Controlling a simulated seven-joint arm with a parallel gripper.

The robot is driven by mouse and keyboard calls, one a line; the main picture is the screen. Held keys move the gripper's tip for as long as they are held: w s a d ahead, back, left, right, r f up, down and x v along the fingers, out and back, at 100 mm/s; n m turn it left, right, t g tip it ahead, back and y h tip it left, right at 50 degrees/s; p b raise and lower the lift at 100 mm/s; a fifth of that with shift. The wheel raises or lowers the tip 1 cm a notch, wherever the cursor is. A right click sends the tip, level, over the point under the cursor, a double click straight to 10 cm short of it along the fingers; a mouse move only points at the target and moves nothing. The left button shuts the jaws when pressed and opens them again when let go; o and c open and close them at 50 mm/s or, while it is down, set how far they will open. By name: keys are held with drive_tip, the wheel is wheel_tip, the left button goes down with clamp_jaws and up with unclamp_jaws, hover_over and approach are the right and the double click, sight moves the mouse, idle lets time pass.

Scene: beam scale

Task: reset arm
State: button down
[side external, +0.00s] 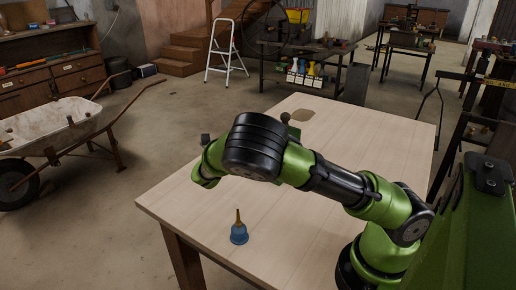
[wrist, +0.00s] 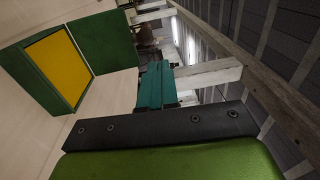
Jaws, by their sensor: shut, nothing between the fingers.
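My arm reaches left over the wooden table (side external: 320,120), and its end is mostly hidden behind its own wrist links in the side external view. In the wrist view, my gripper (wrist: 155,85) shows as teal fingers beyond a black bar, shut with nothing held. A blue, funnel-like object (side external: 239,233) with a thin brownish tip stands upright near the table's front edge, below and apart from my arm. A green box-like thing with a yellow panel (wrist: 60,65) shows at left in the wrist view; I cannot tell what it is.
The table's right part looks clear. A wheelbarrow (side external: 55,128) stands on the floor at left. A white stepladder (side external: 225,55) and a workbench with coloured bottles (side external: 305,68) are behind.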

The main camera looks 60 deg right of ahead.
drive_tip(key=s+a+f+m+g+y, duration=0.1)
drive_tip(key=s+a+f+m+y, duration=0.4)
drive_tip(key=m, duration=0.6)
drive_tip(key=s+a+f+m+g+y, duration=0.1)
drive_tip(key=s+a+f+m+y, duration=0.3)
drive_tip(key=m+y, duration=0.5)
drive_tip(key=s+a+r+m+t+y, duration=0.3)
drive_tip(key=s+a+r+m+y, duration=0.25)
drive_tip(key=m, duration=0.85)
wheel_tip(320, 180, up, 11)
drive_tip(key=s+a+m+t+y, duration=0.1)
drive_tip(key=s+a+m+t, duration=0.1)
drive_tip(key=m+t, duration=0.3)
drive_tip(key=shift+r+m+t, duration=0.2)
drive_tip(key=shift+m+t, duration=0.1)
drive_tip(key=shift+t, duration=0.6)
